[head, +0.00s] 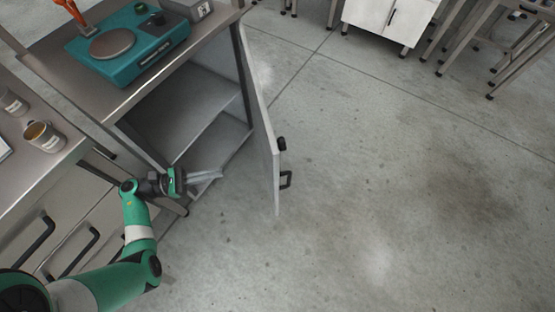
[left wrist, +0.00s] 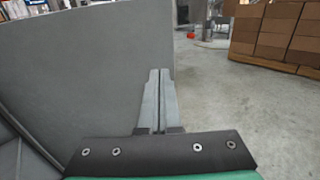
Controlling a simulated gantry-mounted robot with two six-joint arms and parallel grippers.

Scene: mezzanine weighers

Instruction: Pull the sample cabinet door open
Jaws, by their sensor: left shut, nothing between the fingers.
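The sample cabinet door (head: 264,130) stands wide open in the head view, swung out to the right of the cabinet. A dark handle (head: 286,179) shows on its outer face, near the free edge. The cabinet's interior (head: 205,105) is visible, with a shelf and nothing on it that I can see. My left gripper (head: 220,174) is in front of the cabinet opening, on the inner side of the door, with its fingers pointing toward the door. In the left wrist view the fingers (left wrist: 158,100) are shut and empty, with the door's grey panel (left wrist: 85,75) ahead. My right gripper is not in view.
A teal scale (head: 125,45) sits on the cabinet top. A mug (head: 44,136) stands on the left counter above drawers with dark handles (head: 80,250). Floor right of the door is clear. Stacked boxes (left wrist: 280,30) show in the left wrist view.

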